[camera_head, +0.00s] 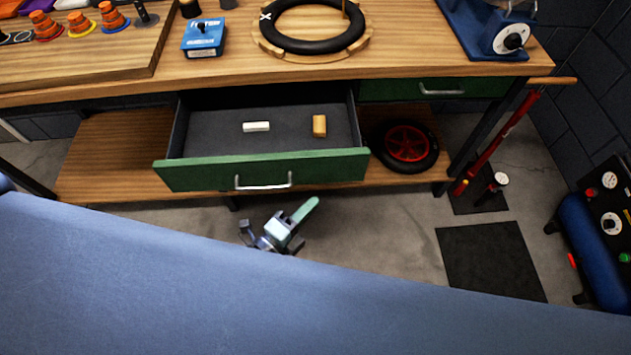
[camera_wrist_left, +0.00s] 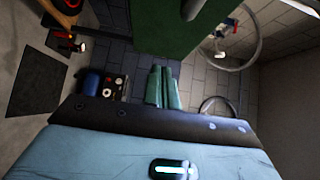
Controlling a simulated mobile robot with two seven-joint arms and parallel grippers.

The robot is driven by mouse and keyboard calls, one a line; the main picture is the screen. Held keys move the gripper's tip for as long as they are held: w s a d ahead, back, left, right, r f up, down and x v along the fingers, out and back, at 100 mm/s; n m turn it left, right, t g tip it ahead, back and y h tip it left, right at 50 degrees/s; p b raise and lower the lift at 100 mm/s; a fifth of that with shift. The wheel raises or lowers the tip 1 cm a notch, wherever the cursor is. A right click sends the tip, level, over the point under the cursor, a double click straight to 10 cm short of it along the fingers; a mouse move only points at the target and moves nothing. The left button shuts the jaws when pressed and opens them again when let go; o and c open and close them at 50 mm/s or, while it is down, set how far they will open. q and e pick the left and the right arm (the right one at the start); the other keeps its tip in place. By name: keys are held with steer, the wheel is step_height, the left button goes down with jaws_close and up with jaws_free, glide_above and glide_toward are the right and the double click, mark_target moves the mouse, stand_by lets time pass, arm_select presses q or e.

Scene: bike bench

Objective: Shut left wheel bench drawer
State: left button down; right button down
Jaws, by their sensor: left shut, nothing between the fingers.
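The left wheel bench drawer (camera_head: 262,170) is pulled well out from under the bench top. It has a green front and a silver bar handle (camera_head: 263,184). A white block (camera_head: 256,127) and a tan block (camera_head: 319,126) lie apart inside it. My left gripper (camera_head: 308,207) shows in the head view below and in front of the drawer front, just right of the handle, apart from both in the picture. Its green fingers, also in the left wrist view (camera_wrist_left: 162,72), are together and empty. A green panel (camera_wrist_left: 168,25) stands beyond them there. My right gripper is not seen.
The bench top (camera_head: 225,73) carries a blue box (camera_head: 203,37) and a black tyre on a wooden ring. A second green drawer (camera_head: 460,88) at right is shut. A red-rimmed wheel (camera_head: 407,146) sits on the lower shelf. A blue compressor (camera_head: 584,225) stands at far right.

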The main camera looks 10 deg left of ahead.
mark_target(327, 172)
arm_select(q)
steer(key=shift+w+d+p, duration=0.15)
steer(key=shift+w+p, duration=0.15)
steer(key=shift+w, duration=2.85)
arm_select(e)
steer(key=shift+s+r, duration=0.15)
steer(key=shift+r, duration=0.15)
arm_select(q)
steer(key=shift+w, duration=0.1)
